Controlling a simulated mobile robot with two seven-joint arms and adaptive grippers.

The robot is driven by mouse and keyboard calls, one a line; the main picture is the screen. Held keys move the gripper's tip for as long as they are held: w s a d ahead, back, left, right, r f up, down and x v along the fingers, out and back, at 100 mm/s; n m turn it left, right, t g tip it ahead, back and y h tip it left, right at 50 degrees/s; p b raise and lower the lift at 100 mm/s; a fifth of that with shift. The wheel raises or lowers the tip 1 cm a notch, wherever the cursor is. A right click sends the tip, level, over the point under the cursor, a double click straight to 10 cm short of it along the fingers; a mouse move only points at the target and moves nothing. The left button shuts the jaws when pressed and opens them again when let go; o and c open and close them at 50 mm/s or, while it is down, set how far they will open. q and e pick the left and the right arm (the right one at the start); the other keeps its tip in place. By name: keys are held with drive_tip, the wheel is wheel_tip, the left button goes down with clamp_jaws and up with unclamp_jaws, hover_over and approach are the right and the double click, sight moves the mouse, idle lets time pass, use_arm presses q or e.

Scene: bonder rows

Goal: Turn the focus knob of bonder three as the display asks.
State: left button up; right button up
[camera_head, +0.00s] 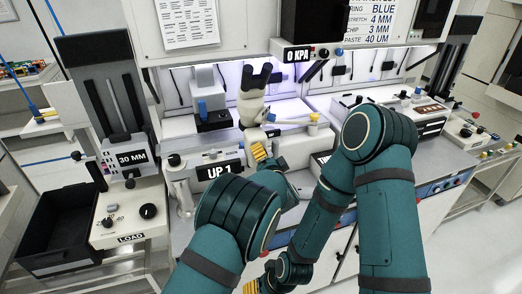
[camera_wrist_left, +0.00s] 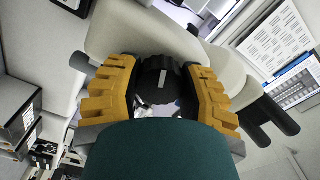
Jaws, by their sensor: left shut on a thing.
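The bonder's display (camera_head: 220,171) reads "UP 1". Behind it stands a pale microscope (camera_head: 251,106) with dark eyepieces. My left gripper (camera_head: 264,155) is at the microscope's lower body, and its yellow fingers show there. In the left wrist view my left gripper (camera_wrist_left: 162,92) has one finger on each side of the black focus knob (camera_wrist_left: 158,72) and is shut on it. The knob carries a pale mark. In the head view the knob is hidden. A yellow part of my right gripper (camera_head: 252,287) shows at the bottom edge; its jaws cannot be made out.
A panel reading "0 KPA" (camera_head: 298,54) hangs above the bench. At left are a "30 MM" sign (camera_head: 132,158), a black bin (camera_head: 62,226) and a "LOAD" box (camera_head: 130,220) with a black knob. My right arm crosses the bench's front.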

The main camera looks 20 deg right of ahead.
use_arm(q)
drive_tip(key=m+p, duration=0.1)
drive_tip(key=m, duration=0.2)
drive_tip(key=shift+r, duration=0.1)
drive_tip(key=shift+m+p, duration=0.3)
drive_tip(key=shift+m, duration=0.6)
drive_tip(key=shift+a, duration=0.1)
drive_tip(key=o, duration=1.2)
